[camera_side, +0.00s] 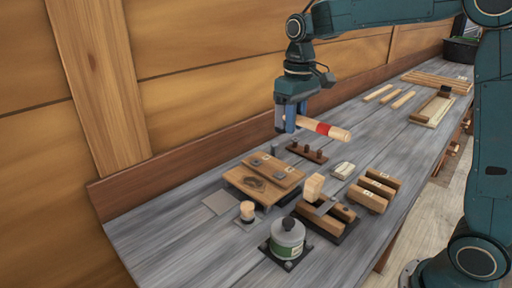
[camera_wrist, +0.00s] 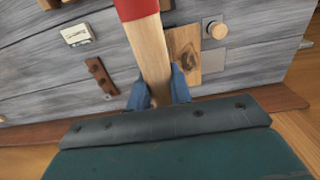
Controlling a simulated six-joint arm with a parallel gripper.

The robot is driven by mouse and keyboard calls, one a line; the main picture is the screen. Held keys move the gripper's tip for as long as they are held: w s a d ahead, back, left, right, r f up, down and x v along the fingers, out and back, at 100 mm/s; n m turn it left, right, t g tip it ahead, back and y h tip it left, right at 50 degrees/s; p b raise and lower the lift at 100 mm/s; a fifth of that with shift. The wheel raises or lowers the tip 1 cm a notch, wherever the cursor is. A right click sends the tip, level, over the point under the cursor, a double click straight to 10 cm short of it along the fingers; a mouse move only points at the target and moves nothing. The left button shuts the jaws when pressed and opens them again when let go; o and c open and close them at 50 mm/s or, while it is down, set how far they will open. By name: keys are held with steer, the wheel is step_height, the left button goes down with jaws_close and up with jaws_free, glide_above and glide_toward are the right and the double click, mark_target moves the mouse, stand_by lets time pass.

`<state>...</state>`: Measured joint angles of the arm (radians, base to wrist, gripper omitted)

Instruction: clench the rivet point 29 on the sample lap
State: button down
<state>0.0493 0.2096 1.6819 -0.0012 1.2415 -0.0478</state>
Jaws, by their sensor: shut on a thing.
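My gripper (camera_side: 287,122) is shut on a pale wooden tool with a red band (camera_side: 323,128), held level above the bench. In the wrist view the blue fingers (camera_wrist: 158,90) clasp its wooden shaft (camera_wrist: 149,50), and the red band (camera_wrist: 136,8) is at the top edge. The sample lap appears to be the overlapping wooden boards (camera_side: 237,181) on the bench, below and left of my gripper. They bear small grey metal pieces and a dark oval mark. Part of these boards (camera_wrist: 187,48) shows beside the shaft in the wrist view. Rivet point 29 cannot be made out.
A small rack with dark pegs (camera_side: 307,153) stands below the tool. A block rack (camera_side: 372,193), a wooden-headed mallet (camera_side: 314,187), a lidded jar (camera_side: 287,238) and a pale-topped peg (camera_side: 247,211) crowd the near bench. The wooden wall (camera_side: 200,110) rises behind.

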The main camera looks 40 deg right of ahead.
steer(key=shift+r, duration=1.8)
steer(key=w+f+m, duration=0.1)
steer(key=w+f, duration=0.1)
steer(key=f, duration=0.2)
steer(key=w+a+f+m, duration=0.1)
steer(key=f, duration=0.4)
steer(key=w+a+f+m, duration=0.1)
steer(key=w+f, duration=0.1)
steer(key=f, duration=0.2)
steer(key=shift+w+f, duration=0.3)
steer(key=shift+f, duration=0.1)
